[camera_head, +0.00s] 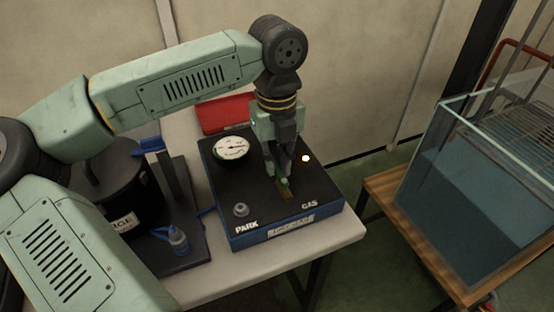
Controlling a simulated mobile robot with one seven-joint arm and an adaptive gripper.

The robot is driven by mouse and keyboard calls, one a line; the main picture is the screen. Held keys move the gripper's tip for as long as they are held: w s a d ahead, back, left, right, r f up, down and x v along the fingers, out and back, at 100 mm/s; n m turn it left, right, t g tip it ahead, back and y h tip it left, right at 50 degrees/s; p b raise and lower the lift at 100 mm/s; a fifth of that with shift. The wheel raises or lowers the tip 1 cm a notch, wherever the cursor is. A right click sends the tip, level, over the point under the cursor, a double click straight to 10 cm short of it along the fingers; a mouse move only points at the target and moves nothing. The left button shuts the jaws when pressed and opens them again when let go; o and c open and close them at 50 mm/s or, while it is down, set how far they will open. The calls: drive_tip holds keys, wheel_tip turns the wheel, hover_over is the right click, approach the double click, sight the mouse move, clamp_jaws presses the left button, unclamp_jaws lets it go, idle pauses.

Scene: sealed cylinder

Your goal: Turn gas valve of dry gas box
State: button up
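The dry gas box (222,190) is a dark-topped box with a blue front, standing on a light table. A round white gauge (232,148) sits on its top at the back left. A small grey knob (240,210) stands above the word PARK. The gas valve (286,192), with a brass-coloured part, is on the top above the word GAS. My gripper (283,179) points down right over this valve, with its fingertips at a small greenish piece on it. The fingers hide part of the valve, and I cannot tell whether they grip it.
A red tray (225,113) lies behind the box. A glass tank (480,190) rests on a wooden table (400,215) at the right, across a gap.

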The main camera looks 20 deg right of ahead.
clamp_jaws()
drive_tip(key=shift+d+f, duration=0.1)
drive_tip(key=m+b, duration=0.2)
drive_tip(key=m, duration=0.1)
drive_tip(key=shift+d+f+b, duration=0.1)
drive_tip(key=shift+d+b, duration=0.3)
drive_tip(key=m+b, duration=0.1)
drive_tip(key=d+m, duration=0.1)
drive_tip(key=m, duration=0.1)
drive_tip(key=s+m+b, duration=0.1)
drive_tip(key=m, duration=0.1)
drive_tip(key=shift+d+b, duration=0.3)
drive_tip(key=shift+b, duration=0.05)
drive_tip(key=m, duration=0.2)
drive_tip(key=s+m+b, duration=0.1)
drive_tip(key=m, duration=0.1)
drive_tip(key=d+m, duration=0.1)
drive_tip(key=shift+s+m, duration=0.15)
drive_tip(key=shift+m, duration=0.25)
drive_tip(key=shift+s+d+r+m+b, duration=0.1)
drive_tip(key=shift+s+m+b, duration=0.2)
drive_tip(key=shift+m, duration=0.75)
drive_tip(key=shift+s+d+r+m+b, duration=0.15)
drive_tip(key=shift+s+m, duration=0.2)
drive_tip(key=shift+m, duration=0.7)
drive_tip(key=shift+a, duration=0.15)
